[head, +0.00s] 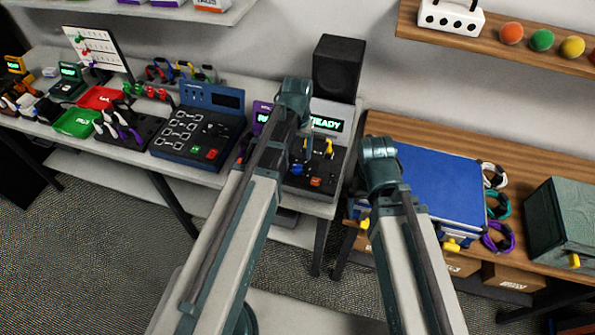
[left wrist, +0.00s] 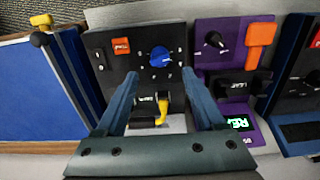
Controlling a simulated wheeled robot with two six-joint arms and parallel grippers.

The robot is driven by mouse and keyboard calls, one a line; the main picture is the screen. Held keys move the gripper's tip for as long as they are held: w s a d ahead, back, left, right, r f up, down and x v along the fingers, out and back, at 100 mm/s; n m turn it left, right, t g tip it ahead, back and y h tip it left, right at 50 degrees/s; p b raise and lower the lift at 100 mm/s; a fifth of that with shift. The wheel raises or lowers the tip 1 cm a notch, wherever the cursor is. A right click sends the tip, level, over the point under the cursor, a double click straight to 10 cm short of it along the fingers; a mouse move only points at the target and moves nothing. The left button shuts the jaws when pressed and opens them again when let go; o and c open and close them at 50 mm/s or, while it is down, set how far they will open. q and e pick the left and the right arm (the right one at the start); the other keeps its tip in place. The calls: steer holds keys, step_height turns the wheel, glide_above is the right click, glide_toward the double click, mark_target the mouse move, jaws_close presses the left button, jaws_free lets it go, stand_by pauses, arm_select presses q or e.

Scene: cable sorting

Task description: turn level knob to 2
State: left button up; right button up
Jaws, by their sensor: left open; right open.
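A dark control panel (head: 333,170) carries a round blue knob with small white marks around it. The knob (left wrist: 160,57) shows from above in the left wrist view, where the picture is upside down; its label and setting are too small to read. In the head view the knob (head: 297,170) sits beside my left arm. My left gripper (left wrist: 160,76) is open over this panel, its two fingers apart, with the knob seen between and just past the tips. My right arm is raised in the head view, but its gripper is hidden.
The panel also has a yellow lever (left wrist: 163,108) and an orange button (left wrist: 121,46). A purple panel (left wrist: 225,28) with a black knob and an orange handle stands right beside it. A black speaker (head: 338,68) stands behind.

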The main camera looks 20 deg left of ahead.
mark_target(297, 165)
arm_select(q)
step_height(297, 165, down, 8)
steer(key=b, duration=0.6)
steer(key=shift+r, duration=0.2)
jaws_close()
